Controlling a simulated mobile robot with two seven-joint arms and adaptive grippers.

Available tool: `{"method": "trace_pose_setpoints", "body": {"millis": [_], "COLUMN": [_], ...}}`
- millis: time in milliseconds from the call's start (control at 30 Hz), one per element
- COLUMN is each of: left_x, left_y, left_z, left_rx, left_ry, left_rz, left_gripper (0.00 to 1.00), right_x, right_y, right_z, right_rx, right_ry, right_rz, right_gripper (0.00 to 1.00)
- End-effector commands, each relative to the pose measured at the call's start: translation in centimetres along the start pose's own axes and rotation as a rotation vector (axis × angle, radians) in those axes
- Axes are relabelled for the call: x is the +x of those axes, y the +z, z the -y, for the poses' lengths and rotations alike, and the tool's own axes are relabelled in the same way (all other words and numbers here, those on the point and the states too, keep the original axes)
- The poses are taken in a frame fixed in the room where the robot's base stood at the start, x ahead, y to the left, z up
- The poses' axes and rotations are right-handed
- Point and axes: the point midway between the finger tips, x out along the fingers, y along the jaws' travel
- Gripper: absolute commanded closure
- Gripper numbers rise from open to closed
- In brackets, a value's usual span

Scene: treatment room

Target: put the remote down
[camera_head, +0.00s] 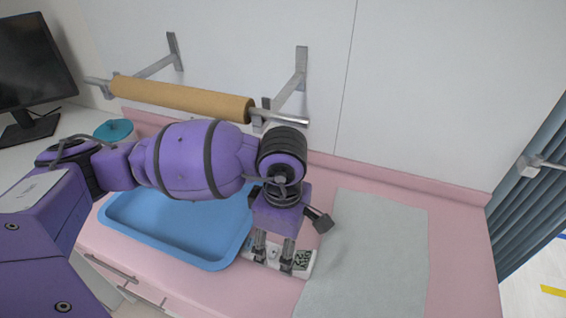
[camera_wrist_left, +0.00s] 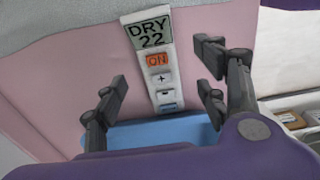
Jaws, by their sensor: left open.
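The remote is white with a grey display reading "DRY 22", an orange ON button and smaller buttons. In the left wrist view the remote (camera_wrist_left: 158,68) lies between the spread fingers of my left gripper (camera_wrist_left: 160,90), with a gap on both sides. In the head view my left gripper (camera_head: 273,262) points down at the remote (camera_head: 302,262), and its fingers hide part of it. The remote is on or just above the pink counter, between the blue tray and the grey mat; I cannot tell whether it touches the tray's rim. My right gripper is out of view.
The blue tray (camera_head: 165,246) is left of the remote, partly under my left arm. The grey mat (camera_head: 375,250) lies flat and bare on the pink counter (camera_head: 460,255) to the right. A paper roll (camera_head: 180,99) hangs on the wall. A monitor (camera_head: 32,62) stands far left.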

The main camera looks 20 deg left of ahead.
Motion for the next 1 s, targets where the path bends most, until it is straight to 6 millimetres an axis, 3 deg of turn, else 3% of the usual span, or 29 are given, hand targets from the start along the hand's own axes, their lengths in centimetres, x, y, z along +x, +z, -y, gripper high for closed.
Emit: {"method": "trace_pose_setpoints", "body": {"millis": [233,567,1000], "left_x": [3.5,4.2,4.1], "left_y": [0.0,0.0,0.0], "left_z": [-0.2,-0.2,-0.2], "left_rx": [-0.001,0.000,0.000], "left_ry": [0.000,0.001,0.001], "left_rz": [0.000,0.001,0.001], "left_gripper": [0.34,0.36,0.92], "right_x": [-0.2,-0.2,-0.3], "right_y": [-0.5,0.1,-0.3], "right_z": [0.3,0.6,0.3], "right_rx": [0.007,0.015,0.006], "right_ry": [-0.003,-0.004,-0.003], "right_rz": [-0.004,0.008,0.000], "right_gripper": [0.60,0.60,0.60]}}
